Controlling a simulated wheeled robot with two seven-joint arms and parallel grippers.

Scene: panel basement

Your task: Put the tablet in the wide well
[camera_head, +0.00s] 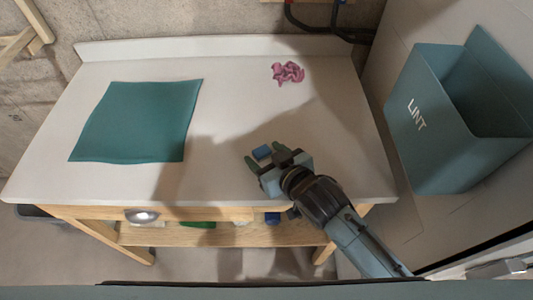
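A small blue block (262,152), which looks like the tablet, lies on the white tabletop near its front right. My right gripper (265,155) comes in from the lower right, low over the table. Its two greenish fingers are spread, one on each side of the blue block, with a gap visible at least on the right. I cannot tell whether either finger touches it. My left gripper is not in view. No wide well can be made out in this view.
A teal cloth (137,121) lies at left, a crumpled pink cloth (288,73) at the back. A teal LINT bin (430,125) is at right. The table's middle is clear.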

